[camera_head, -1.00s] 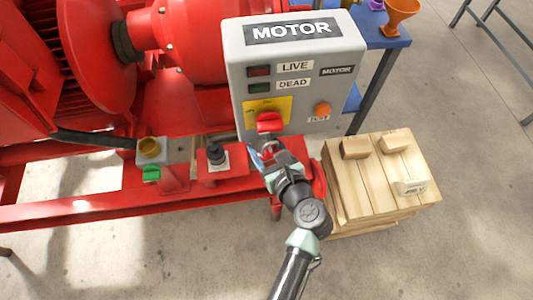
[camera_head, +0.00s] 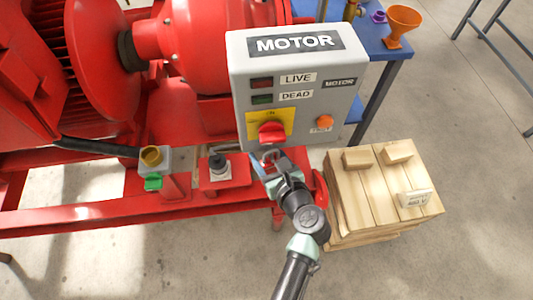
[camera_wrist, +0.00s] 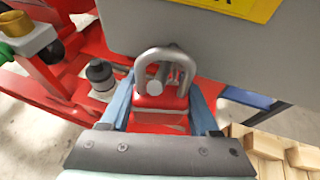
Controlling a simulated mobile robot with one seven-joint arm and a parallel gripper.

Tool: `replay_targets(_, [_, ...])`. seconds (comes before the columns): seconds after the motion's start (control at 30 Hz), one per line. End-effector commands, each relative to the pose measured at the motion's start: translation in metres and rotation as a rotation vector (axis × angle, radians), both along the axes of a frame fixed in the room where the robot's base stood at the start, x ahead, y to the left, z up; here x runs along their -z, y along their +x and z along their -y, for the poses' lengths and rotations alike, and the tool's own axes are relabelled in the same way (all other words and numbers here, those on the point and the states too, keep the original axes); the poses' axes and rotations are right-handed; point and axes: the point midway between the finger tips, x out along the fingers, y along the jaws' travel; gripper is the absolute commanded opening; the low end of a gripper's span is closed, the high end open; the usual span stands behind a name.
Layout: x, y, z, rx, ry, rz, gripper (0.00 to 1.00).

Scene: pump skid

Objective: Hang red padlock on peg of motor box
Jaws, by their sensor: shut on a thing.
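The grey motor box (camera_head: 300,105) has a MOTOR label, a red rotary switch (camera_head: 271,132) on a yellow plate, and an orange button. My gripper (camera_wrist: 160,108) is shut on the red padlock (camera_wrist: 158,104), with a blue finger on each side of its body. The padlock's grey shackle (camera_wrist: 167,54) points up, close to the box's lower front. A grey round-ended peg (camera_wrist: 154,87) shows within the shackle's outline. I cannot tell whether it passes through the loop. In the head view, my gripper (camera_head: 268,170) is just below the box and largely hides the padlock.
A wooden crate (camera_head: 350,205) with several blocks stands right of my arm. A black-knobbed fitting (camera_head: 217,164) and a green-handled valve (camera_head: 153,182) sit to the left on the red skid. A blue table (camera_head: 380,45) with an orange funnel stands behind.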

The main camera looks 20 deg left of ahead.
Motion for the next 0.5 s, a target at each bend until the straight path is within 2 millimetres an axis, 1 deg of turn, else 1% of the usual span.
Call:
replay_targets(0.03, [-0.0007, 0.0003, 0.0000, 0.000, 0.001, 0.001, 0.64])
replay_targets(0.17, [-0.0006, 0.0002, 0.0000, 0.000, 0.001, 0.001, 0.87])
replay_targets(0.2, [-0.0005, 0.0002, 0.0001, 0.000, 0.001, 0.001, 0.94])
replay_targets(0.23, [-0.0005, 0.0002, 0.0001, 0.000, 0.001, 0.001, 0.97])
replay_targets(0.5, [0.0001, -0.0005, 0.0005, 0.000, 0.000, -0.001, 0.97])
